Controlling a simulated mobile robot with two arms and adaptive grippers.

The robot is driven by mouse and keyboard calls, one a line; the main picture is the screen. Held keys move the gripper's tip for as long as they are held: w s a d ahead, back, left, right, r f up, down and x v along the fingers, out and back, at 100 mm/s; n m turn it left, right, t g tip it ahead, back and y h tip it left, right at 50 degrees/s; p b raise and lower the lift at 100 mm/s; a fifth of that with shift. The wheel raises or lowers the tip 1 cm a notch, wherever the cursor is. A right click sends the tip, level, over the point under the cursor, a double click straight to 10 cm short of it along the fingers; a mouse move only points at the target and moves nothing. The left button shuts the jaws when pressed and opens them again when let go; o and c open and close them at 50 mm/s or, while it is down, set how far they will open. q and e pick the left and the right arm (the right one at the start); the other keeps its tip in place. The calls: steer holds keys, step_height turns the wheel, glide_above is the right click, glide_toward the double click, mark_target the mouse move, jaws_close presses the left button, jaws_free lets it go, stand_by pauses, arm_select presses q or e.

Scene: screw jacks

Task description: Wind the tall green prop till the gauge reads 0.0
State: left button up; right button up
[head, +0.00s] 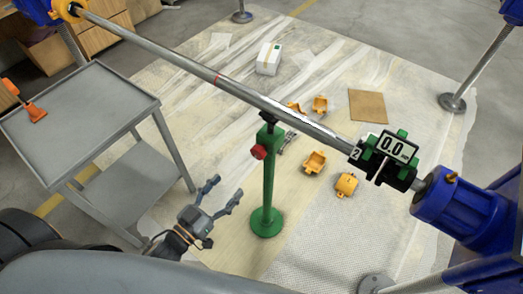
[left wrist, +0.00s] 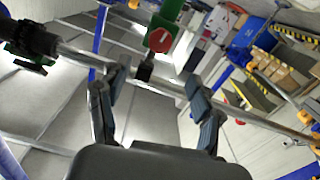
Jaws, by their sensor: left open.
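The tall green prop (head: 268,190) stands upright on its round green base, below the long steel bar (head: 200,68). A red knob (head: 259,152) sits on its upper side. Its dark top meets the bar in the picture; whether they touch I cannot tell. The gauge (head: 394,147) on the bar's right part reads 0.0. My left gripper (head: 225,189) is open and empty, left of the prop and apart from it. In the left wrist view, the prop's green upper part (left wrist: 166,24) with its red knob (left wrist: 158,40) shows beyond my open fingers (left wrist: 155,82).
A grey cart (head: 75,110) with an orange tool (head: 36,112) stands at the left. Several orange pieces (head: 314,162), a white box (head: 269,58) and a brown board (head: 368,106) lie on the sheeted floor. Blue stands (head: 455,205) carry the bar's ends.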

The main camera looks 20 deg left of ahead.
mark_target(256, 155)
arm_select(q)
steer(key=x, duration=1.3)
steer(key=shift+w, duration=0.25)
steer(key=shift+c, duration=0.4)
steer(key=shift+p, duration=0.3)
steer(key=c, duration=1.1)
